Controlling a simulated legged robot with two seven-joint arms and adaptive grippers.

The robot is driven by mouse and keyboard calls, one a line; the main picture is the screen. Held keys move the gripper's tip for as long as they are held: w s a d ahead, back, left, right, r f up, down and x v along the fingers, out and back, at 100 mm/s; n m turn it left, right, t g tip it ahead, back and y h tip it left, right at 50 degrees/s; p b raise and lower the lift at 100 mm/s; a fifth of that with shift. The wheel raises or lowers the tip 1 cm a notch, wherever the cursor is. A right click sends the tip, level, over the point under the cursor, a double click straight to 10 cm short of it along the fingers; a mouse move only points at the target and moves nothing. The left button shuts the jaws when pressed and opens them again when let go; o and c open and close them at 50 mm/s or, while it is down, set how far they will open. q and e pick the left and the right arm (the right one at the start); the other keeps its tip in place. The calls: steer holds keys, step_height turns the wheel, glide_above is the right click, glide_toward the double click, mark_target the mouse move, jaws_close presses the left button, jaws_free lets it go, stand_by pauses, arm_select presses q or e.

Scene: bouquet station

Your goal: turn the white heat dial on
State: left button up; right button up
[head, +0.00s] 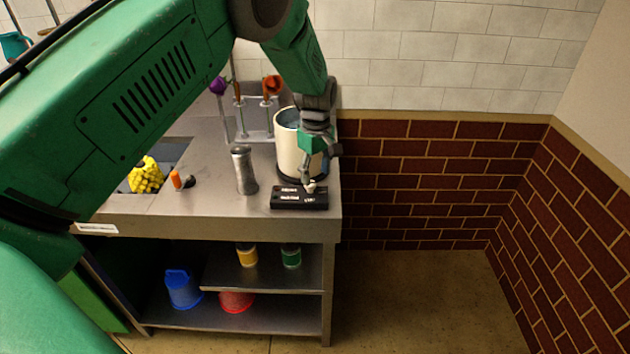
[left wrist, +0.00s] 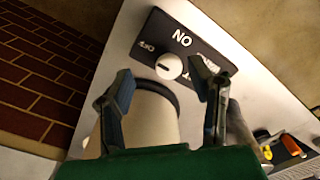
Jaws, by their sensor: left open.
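The white heat dial (left wrist: 168,66) is a small round knob with a short dark mark, on a black control panel (left wrist: 150,33) with white lettering. The panel (head: 299,198) lies at the counter's front right corner in the head view. My left gripper (head: 312,172) points down just over the dial. In the left wrist view its two fingers (left wrist: 160,70) are open, with the dial showing between the tips. I cannot tell if they touch it. Which setting the mark points at is unclear. My right gripper is not in view.
A white cylindrical pot (head: 286,140) stands right behind the panel, close to my left gripper. A grey metal cylinder (head: 244,170) stands left of it. Yellow flowers (head: 146,175) sit in a sink-like recess. Brick walls and open floor (head: 420,300) lie to the right.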

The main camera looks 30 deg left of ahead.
mark_target(313, 183)
arm_select(q)
steer(key=shift+s+a+f, duration=0.1)
steer(key=shift+s+f, duration=0.05)
steer(key=shift+f, duration=0.4)
steer(key=shift+s+a+f, duration=0.1)
steer(key=shift+f, duration=0.45)
steer(key=shift+a+f, duration=0.7)
steer(key=shift+f, duration=0.05)
steer(key=shift+a+f, duration=0.25)
steer(key=shift+a, duration=0.2)
steer(key=shift+d+r, duration=0.25)
steer(key=shift+d, duration=0.4)
jaws_close()
steer(key=shift+w+d, duration=0.1)
steer(key=shift+d, duration=0.2)
steer(key=shift+a, duration=0.35)
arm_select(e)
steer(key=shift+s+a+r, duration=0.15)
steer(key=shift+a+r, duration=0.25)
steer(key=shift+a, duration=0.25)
